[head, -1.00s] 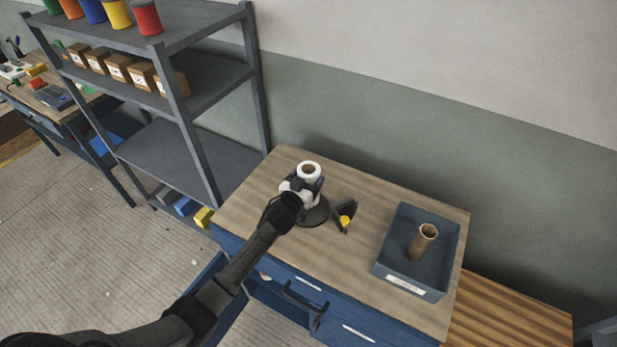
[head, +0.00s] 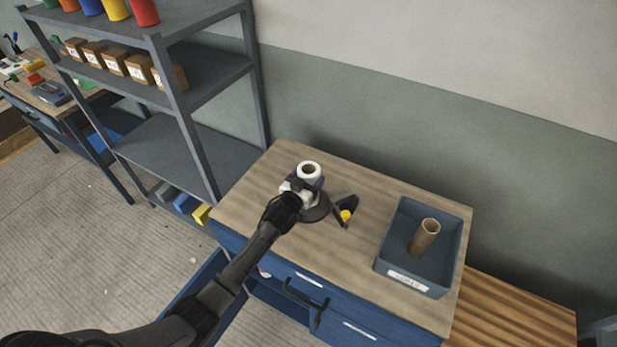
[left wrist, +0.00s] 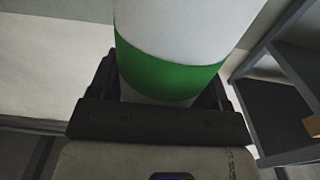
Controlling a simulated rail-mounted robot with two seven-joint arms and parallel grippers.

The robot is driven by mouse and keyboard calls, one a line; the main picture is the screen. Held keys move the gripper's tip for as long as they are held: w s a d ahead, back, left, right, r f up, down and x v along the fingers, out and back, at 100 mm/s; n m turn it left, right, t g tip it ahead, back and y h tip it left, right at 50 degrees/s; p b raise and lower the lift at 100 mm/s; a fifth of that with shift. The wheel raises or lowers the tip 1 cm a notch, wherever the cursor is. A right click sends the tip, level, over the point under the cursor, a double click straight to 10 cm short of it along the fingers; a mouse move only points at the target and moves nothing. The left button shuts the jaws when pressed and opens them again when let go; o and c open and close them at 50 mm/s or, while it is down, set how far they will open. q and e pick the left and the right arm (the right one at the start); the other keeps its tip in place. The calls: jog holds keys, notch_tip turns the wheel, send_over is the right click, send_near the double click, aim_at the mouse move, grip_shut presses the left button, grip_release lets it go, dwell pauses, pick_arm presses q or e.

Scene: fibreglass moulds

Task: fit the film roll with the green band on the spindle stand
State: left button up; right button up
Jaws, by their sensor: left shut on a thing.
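The film roll (head: 309,170) is white and stands upright in my left gripper (head: 302,186). Its green band (left wrist: 168,73) shows in the left wrist view, between the dark fingers (left wrist: 160,100), which are shut on the roll. The round dark base of the spindle stand (head: 317,212) sits on the wooden bench top, just below and beside the gripper in the head view. The gripper and roll hide the spindle, so I cannot tell whether the roll is around it. My right gripper is not in view.
A dark holder with a yellow part (head: 346,213) stands close to the right of the stand. A blue-grey bin (head: 388,250) holding a brown cardboard core (head: 426,236) is farther right on the bench (head: 255,200). A grey shelf rack (head: 190,150) stands at the left.

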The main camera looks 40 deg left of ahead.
pick_arm(q)
jog(key=shift+f+b, duration=0.35)
jog(key=shift+f, duration=0.1)
jog(key=o, duration=1)
jog(key=shift+o, duration=1.3)
jog(key=shift+f, duration=0.15)
jog(key=shift+s, duration=0.15)
jog(key=s+d, duration=0.2)
jog(key=s, duration=1.1)
jog(key=shift+s+d, duration=0.15)
jog(key=shift+d, duration=0.15)
